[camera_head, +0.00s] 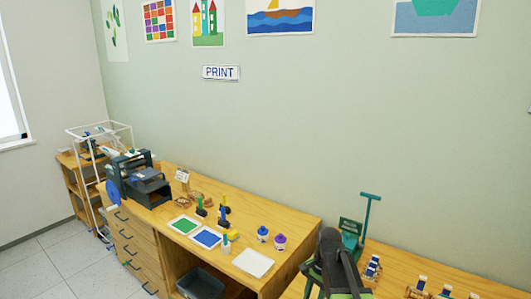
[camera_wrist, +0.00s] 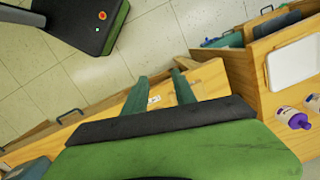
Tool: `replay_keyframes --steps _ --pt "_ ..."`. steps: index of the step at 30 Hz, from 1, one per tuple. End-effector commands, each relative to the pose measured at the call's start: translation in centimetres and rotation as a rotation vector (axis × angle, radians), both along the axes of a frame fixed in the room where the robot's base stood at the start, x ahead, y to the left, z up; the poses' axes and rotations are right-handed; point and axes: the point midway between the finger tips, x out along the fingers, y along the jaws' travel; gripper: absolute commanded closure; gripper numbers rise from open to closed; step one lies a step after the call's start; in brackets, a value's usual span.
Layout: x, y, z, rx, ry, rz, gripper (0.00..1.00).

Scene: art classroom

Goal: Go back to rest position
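My gripper (camera_wrist: 159,77) shows in the wrist view with its two teal fingers apart. Nothing is held between them; the light wood of the furniture and a small white patch show behind the gap. In the head view my dark and green arm rises at the bottom, right of centre, in front of the wooden counter (camera_head: 307,222). The fingers cannot be made out there.
The counter carries a dark printing press (camera_head: 147,185), a green tray (camera_head: 184,225), a blue tray (camera_head: 206,237), a white tray (camera_head: 253,263) and two small paint bottles (camera_head: 279,241). A teal upright press (camera_head: 352,229) stands close behind my arm. Tiled floor (camera_wrist: 50,85) is open beside the counter.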

Motion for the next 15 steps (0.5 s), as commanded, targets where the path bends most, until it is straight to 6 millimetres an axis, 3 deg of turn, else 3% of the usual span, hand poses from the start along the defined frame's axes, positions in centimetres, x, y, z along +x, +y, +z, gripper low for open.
replay_keyframes --steps 1,3,6,10,15 --pt "-3.5 1.4 -0.8 -0.023 -0.023 0.131 0.67" --pt "-6.1 1.6 -0.9 -0.051 -0.055 0.307 0.67" --pt "-8.5 0.3 -0.7 -0.091 -0.088 0.529 0.67" --pt "-8.2 -0.4 -0.7 -0.110 -0.110 0.732 0.67" --pt "-7.9 -0.4 -0.7 -0.107 -0.120 0.829 0.67"
